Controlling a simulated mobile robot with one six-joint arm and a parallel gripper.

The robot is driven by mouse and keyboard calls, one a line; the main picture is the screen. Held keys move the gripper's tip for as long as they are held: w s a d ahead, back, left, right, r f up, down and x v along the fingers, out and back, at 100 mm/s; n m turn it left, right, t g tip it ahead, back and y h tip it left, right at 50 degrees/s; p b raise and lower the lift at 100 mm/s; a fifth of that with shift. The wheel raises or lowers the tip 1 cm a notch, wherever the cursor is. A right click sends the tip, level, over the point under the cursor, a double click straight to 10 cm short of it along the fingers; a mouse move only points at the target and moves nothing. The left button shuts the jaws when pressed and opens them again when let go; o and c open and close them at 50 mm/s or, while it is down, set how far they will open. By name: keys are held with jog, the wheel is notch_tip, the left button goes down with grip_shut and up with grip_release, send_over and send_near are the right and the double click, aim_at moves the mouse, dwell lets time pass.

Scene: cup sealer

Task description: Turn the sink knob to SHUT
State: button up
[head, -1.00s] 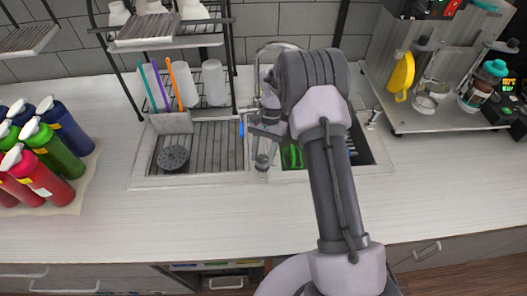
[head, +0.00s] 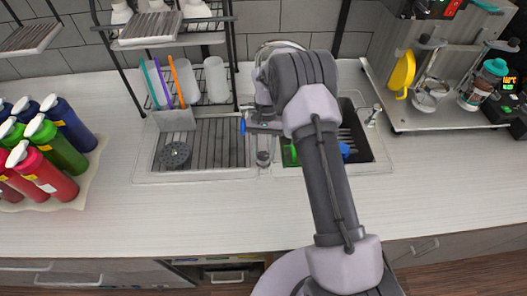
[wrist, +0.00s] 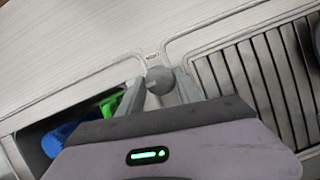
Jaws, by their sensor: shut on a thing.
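The sink knob (wrist: 157,80) is a small grey rounded knob on the strip between the drain rack and the basin. It shows between my two fingers in the wrist view, and my gripper (wrist: 158,88) is shut on it. A small label (wrist: 152,56) lies beside it, too small to read. In the head view the knob (head: 263,158) is at the front of the sink's divider, below my gripper (head: 263,145). My wrist and forearm hide part of the sink and faucet (head: 280,44). I cannot tell which setting the knob is at.
The basin (head: 372,135) right of the knob holds green and blue items. The ribbed drain area (head: 215,145) with a round dark strainer (head: 175,155) is left. A dish rack (head: 235,75) stands behind. Bottles (head: 50,180) stand far left. The front counter is clear.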

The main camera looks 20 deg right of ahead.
jog(key=o, duration=1.4)
jog(key=shift+c, duration=0.2)
jog(key=p+v, duration=0.3)
jog(key=v, duration=1.4)
jog(key=shift+w+p, duration=0.2)
jog(key=shift+p, duration=0.15)
jog(key=shift+d+r, duration=0.1)
jog(key=shift+r, duration=0.05)
